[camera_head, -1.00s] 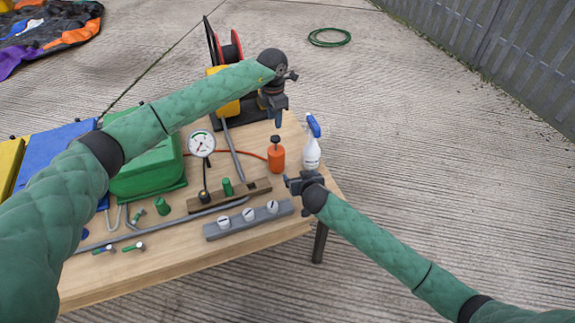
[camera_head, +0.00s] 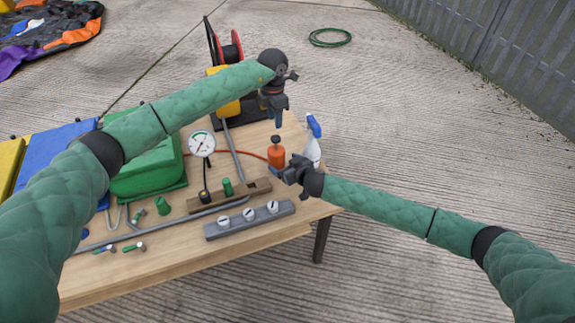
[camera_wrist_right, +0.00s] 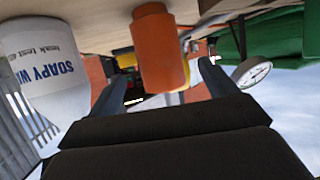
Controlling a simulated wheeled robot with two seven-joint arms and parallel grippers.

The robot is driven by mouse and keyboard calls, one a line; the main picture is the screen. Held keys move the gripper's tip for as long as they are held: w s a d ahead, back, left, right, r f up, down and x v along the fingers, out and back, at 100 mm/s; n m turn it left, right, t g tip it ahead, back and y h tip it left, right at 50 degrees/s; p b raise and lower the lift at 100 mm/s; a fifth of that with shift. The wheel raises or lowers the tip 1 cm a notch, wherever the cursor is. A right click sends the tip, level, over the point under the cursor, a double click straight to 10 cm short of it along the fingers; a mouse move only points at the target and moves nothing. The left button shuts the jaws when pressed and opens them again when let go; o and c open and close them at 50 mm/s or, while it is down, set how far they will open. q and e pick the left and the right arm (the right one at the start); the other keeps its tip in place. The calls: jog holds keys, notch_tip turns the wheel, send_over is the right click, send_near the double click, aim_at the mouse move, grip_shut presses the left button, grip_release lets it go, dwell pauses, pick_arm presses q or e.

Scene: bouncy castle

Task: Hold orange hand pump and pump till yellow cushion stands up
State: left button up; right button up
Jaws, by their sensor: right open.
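The orange hand pump (camera_head: 276,156) with a dark knob on top stands upright near the right end of the wooden table. My right gripper (camera_head: 283,174) is open, close in front of the pump. In the right wrist view, the orange pump body (camera_wrist_right: 159,50) shows between the spread fingers, at or just beyond their tips; I cannot tell if they touch it. My left gripper (camera_head: 277,116) hangs fingers down over the table, behind the pump; its opening is unclear. A flat yellow piece (camera_head: 10,165) lies at the left edge beside a blue one; I cannot tell if it is the cushion.
A white spray bottle (camera_head: 312,150) with a blue head stands right of the pump, close to my right wrist. A pressure gauge (camera_head: 201,144), green box (camera_head: 150,172), grey bar with white dials (camera_head: 249,217) and hose reel (camera_head: 230,55) crowd the table.

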aim_at(277, 158)
jog(key=shift+x, duration=3.2)
jog(key=c, duration=1.4)
pick_arm(q)
jog(key=shift+w+r, duration=0.15)
jog(key=shift+r, duration=0.15)
jog(key=c, duration=0.6)
jog(key=shift+m+g, duration=0.3)
jog(key=shift+m, duration=0.5)
jog(key=r, duration=0.2)
jog(key=w+r, duration=0.1)
jog(key=r, duration=0.1)
jog(key=a+r, duration=0.1)
jog(key=r, duration=0.1)
jog(key=shift+w+r, duration=0.15)
jog(key=shift+r, duration=0.2)
grip_shut()
pick_arm(e)
jog(key=shift+d, duration=0.1)
